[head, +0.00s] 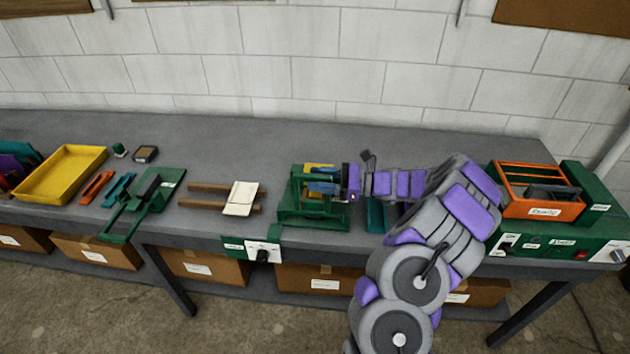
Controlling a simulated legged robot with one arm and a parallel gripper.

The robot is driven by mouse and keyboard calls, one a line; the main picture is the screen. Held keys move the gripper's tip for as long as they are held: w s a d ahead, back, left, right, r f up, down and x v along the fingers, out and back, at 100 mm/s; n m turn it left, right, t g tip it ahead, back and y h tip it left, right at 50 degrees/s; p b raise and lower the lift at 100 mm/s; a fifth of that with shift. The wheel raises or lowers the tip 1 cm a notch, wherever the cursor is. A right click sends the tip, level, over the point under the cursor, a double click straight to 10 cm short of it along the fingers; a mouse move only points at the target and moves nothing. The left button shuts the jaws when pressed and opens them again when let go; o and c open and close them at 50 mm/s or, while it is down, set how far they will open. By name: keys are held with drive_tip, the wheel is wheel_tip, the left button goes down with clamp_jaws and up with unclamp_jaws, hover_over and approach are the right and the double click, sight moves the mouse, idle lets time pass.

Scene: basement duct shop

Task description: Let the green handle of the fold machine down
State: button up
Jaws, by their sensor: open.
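A green machine (300,213) stands near the front edge of the bench, left of my arm. It has upright green side parts and a yellow piece (318,166) at its top. It appears to be the fold machine. My gripper (322,181) reaches in from the right, with its blue-grey fingers at the machine's upper part. The gripper is open. Its fingers overlap the machine in the picture, so I cannot tell whether they touch it or surround the green handle. The handle's exact position is hard to make out.
Right is an orange bin (541,209) on a green control unit (545,241). A switch box (262,252) hangs at the bench front.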

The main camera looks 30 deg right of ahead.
drive_tip(key=shift+w+a, duration=0.3)
drive_tip(key=shift+w, duration=0.05)
drive_tip(key=shift+c, duration=0.4)
drive_tip(key=shift+a, duration=0.1)
clamp_jaws()
